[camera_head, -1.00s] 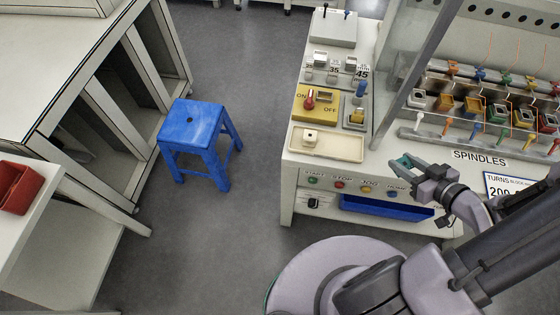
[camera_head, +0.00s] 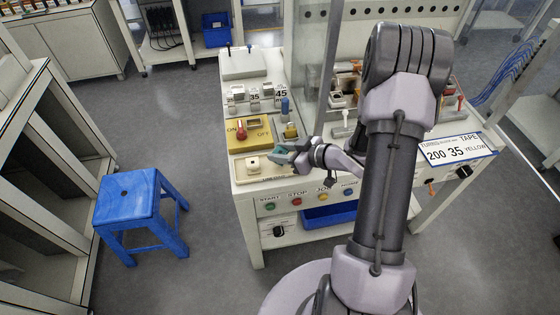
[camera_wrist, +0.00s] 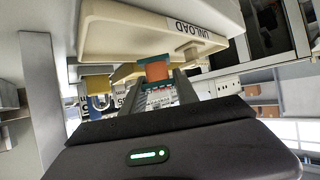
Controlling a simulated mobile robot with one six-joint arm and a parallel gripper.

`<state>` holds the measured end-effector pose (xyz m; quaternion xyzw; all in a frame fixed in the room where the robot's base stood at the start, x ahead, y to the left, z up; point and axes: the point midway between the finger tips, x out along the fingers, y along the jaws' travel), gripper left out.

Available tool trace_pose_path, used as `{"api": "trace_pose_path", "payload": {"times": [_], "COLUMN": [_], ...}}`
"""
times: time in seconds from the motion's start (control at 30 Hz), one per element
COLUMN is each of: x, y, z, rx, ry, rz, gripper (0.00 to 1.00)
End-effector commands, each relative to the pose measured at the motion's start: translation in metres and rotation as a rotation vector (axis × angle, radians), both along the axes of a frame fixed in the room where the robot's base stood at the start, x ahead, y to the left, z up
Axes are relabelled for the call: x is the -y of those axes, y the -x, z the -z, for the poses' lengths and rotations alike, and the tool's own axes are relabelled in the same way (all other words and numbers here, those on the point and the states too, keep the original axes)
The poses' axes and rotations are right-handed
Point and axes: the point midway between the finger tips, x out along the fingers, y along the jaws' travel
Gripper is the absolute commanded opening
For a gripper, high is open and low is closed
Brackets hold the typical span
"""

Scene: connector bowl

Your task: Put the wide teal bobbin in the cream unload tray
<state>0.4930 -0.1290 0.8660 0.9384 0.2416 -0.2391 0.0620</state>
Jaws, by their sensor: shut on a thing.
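My gripper (camera_head: 283,155) is shut on the teal bobbin (camera_wrist: 155,70), which shows teal flanges and a copper-orange winding in the wrist view. In the head view, my gripper is at the right end of the cream unload tray (camera_head: 268,178), level with its right rim or just over it. Whether the bobbin touches the tray cannot be told. The tray, labelled UNLOAD, also shows close by in the wrist view (camera_wrist: 130,35). A small cream piece (camera_head: 252,162) sits in the tray's left half.
A yellow ON/OFF panel (camera_head: 249,133) with a red knob stands behind the tray. A clear guard post (camera_head: 325,75) and spindles (camera_head: 345,100) are to the right. A blue stool (camera_head: 128,195) stands on the floor at left. The tray's middle looks clear.

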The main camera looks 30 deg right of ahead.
Motion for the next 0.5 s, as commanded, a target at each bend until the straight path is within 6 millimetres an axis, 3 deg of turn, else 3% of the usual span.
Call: {"api": "trace_pose_path", "payload": {"times": [0.03, 0.1, 0.43, 0.47, 0.5], "x": [0.0, 0.0, 0.0, 0.0, 0.0], "y": [0.001, 0.001, 0.001, 0.001, 0.001], "z": [0.017, 0.027, 0.028, 0.027, 0.026], "rx": [-0.002, -0.002, -0.002, -0.002, -0.001], "ry": [-0.001, -0.001, -0.001, -0.001, 0.0], "rz": [0.0, 0.0, 0.0, 0.0, -0.001], "gripper": [0.0, 0.0, 0.0, 0.42, 0.45]}}
